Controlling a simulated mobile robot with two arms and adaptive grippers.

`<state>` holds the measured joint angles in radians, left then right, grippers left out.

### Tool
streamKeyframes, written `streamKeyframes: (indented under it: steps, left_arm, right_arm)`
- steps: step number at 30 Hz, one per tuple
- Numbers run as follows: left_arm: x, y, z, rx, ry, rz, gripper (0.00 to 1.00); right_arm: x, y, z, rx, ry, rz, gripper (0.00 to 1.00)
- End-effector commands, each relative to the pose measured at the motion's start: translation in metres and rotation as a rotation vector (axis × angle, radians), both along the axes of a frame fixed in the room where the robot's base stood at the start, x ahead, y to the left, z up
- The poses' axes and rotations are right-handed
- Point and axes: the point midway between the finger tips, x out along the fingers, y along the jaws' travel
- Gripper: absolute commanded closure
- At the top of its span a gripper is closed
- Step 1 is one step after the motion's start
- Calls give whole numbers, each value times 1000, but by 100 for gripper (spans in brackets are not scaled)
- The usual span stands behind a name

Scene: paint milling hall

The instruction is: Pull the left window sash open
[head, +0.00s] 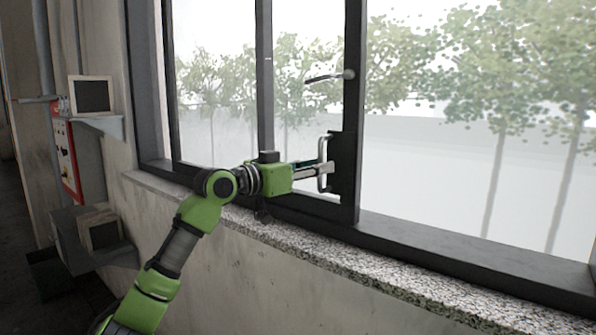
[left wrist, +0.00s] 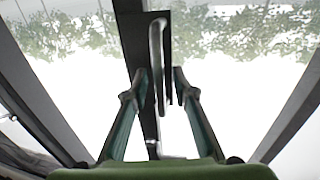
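The left window sash (head: 353,100) has a dark frame and clear glass; its right upright stands near the middle of the head view. A metal pull handle (head: 321,163) sits on a dark plate low on that upright. My left gripper (head: 318,169) reaches the handle from the left. In the left wrist view the handle (left wrist: 157,60) stands upright between the two parted fingers of my left gripper (left wrist: 159,92), with a gap visible on both sides. The handle's lower end is partly visible above the green gripper body. My right gripper is not in view.
A lever handle (head: 330,77) sits higher on the same upright. A speckled stone sill (head: 400,277) runs below the window. Wall shelves (head: 98,122) with small framed boxes and a red-edged panel (head: 66,155) are at the left.

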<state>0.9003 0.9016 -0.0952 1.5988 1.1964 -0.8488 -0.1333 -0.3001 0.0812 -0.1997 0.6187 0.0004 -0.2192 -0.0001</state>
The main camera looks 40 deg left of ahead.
Motion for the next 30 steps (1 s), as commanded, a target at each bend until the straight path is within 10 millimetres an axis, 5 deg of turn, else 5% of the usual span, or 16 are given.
streamKeyframes:
  steps: [15,30]
  left_arm:
    - [-81,23,-2,4,4,1,75]
    - [-104,29,0,1,2,0,75]
  right_arm:
    - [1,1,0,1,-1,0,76]
    - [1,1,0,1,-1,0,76]
